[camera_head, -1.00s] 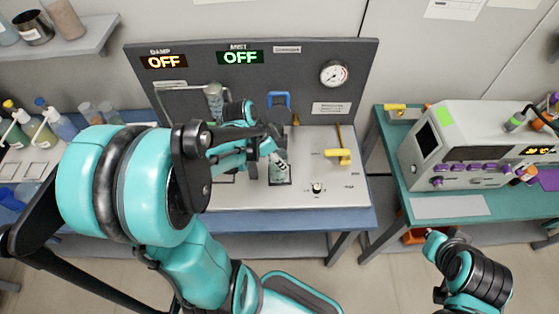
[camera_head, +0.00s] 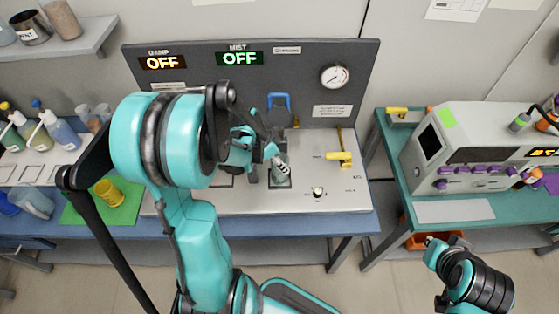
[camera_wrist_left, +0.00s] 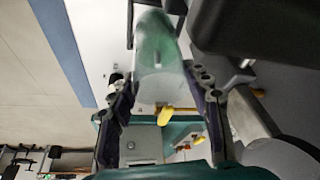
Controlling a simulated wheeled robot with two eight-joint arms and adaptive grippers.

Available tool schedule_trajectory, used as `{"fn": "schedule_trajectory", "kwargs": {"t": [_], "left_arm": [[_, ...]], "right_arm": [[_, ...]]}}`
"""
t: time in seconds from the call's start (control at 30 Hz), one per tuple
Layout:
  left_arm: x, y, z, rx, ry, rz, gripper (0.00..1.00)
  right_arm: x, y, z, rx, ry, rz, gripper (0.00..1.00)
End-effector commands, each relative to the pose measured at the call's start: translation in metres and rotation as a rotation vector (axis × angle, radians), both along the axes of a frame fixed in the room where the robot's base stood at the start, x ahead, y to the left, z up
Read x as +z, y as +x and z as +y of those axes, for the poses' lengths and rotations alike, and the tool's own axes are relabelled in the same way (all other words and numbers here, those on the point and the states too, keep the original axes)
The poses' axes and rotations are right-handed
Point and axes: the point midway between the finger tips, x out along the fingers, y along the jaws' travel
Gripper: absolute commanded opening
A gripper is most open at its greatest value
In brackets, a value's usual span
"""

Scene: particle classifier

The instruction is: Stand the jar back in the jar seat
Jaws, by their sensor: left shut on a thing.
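The jar (camera_head: 283,172) is pale green and see-through. It stands about upright in or just over the dark jar seat (camera_head: 271,184) on the grey bench panel; I cannot tell whether its base touches. My left gripper (camera_head: 274,158) is shut on the jar and hides part of it. In the left wrist view the jar (camera_wrist_left: 154,55) lies between the two fingers (camera_wrist_left: 163,100) of my left gripper. My right gripper (camera_head: 432,244) is low at the right, away from the bench; its fingers are too small to read.
A yellow-handled lever (camera_head: 340,157) and a black knob (camera_head: 318,193) are right of the jar. A blue handle (camera_head: 280,102) stands behind. A yellow cup (camera_head: 109,193) sits on a green mat (camera_head: 85,213) at left. The panel's right front is clear.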

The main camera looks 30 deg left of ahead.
Motion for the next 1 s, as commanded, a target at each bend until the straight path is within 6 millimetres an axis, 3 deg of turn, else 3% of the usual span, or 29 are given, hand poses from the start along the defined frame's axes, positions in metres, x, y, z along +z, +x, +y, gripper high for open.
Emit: {"fn": "schedule_trajectory", "kwargs": {"t": [0.03, 0.07, 0.13, 0.57, 1.0], "left_arm": [[-0.003, 0.0, 0.0, 0.0, 0.0, 0.0, 0.0], [-0.003, 0.0, 0.0, 0.0, 0.0, 0.0, 0.51], [-0.002, 0.0, 0.0, 0.0, 0.0, 0.0, 0.69], [0.007, -0.002, 0.001, 0.001, 0.0, 0.0, 0.69], [0.091, -0.03, 0.022, 0.002, 0.0, -0.001, 0.69]], "right_arm": [[-0.003, 0.0, 0.0, 0.0, 0.0, 0.0, 0.0], [-0.003, 0.0, 0.0, 0.0, 0.0, 0.0, 0.0], [-0.002, 0.0, 0.0, 0.0, 0.0, 0.0, 0.0], [0.004, 0.0, 0.0, 0.0, 0.0, 0.0, 0.0], [0.033, 0.0, 0.0, 0.0, 0.0, 0.0, 0.0]]}}
